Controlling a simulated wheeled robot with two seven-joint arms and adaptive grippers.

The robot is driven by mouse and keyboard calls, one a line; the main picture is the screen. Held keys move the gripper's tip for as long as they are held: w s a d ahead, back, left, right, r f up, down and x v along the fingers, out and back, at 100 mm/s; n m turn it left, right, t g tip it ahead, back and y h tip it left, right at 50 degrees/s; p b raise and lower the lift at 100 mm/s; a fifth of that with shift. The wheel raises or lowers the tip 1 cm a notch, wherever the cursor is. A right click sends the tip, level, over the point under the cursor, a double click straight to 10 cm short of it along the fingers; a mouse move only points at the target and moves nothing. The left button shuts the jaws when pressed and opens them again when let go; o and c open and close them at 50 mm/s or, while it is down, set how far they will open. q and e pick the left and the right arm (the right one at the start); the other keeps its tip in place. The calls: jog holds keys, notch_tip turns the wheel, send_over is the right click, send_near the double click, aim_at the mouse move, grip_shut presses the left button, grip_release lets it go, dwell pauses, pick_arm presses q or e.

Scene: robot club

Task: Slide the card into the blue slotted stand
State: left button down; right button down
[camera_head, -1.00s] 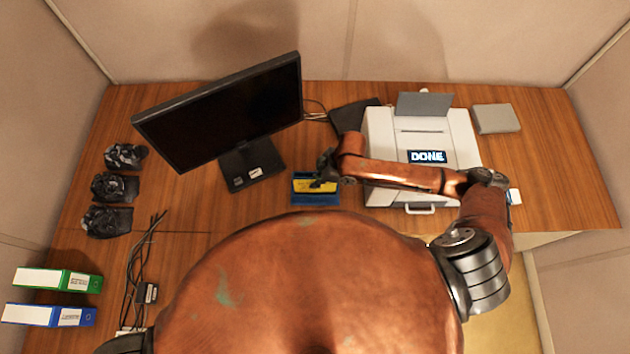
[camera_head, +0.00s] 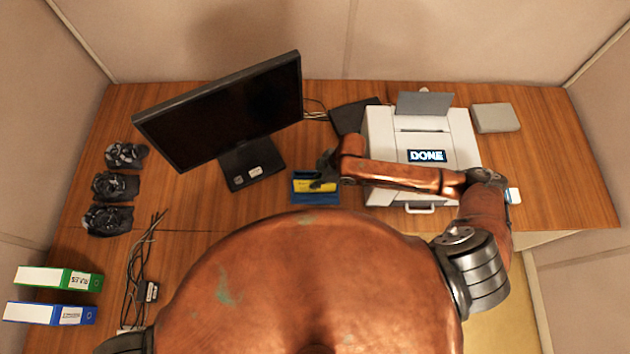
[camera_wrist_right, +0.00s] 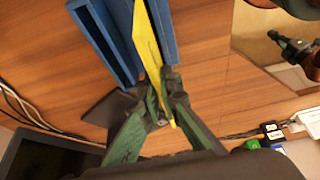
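The blue slotted stand (camera_head: 316,198) is on the desk right of the monitor's foot. In the right wrist view its blue walls (camera_wrist_right: 96,38) fill the upper left. The yellow card (camera_head: 301,185) is at the stand, edge-on in the right wrist view (camera_wrist_right: 147,45), with its far part between the stand's blue walls. I cannot tell how deep it sits. My right gripper (camera_head: 322,184) is over the stand. In the wrist view its fingers (camera_wrist_right: 160,88) are closed on the card's near part. My left gripper is not in view.
A monitor (camera_head: 225,110) stands left of the stand. A white printer (camera_head: 455,140) showing "DONE" lies under my right forearm. Black gloves (camera_head: 110,187), cables (camera_head: 140,265) and green and blue binders (camera_head: 60,279) are at the left. Bare desk lies between gloves and monitor foot.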

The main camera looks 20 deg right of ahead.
jog(key=shift+f+b, duration=0.45)
jog(key=shift+f, duration=0.85)
dwell(0.5)
jog(key=shift+f+p, duration=0.1)
jog(key=shift+p, duration=0.3)
dwell(0.4)
jog(key=c, duration=2.1)
grip_release()
jog(key=shift+o, duration=0.4)
jog(key=o, duration=0.3)
jog(key=shift+o, duration=0.2)
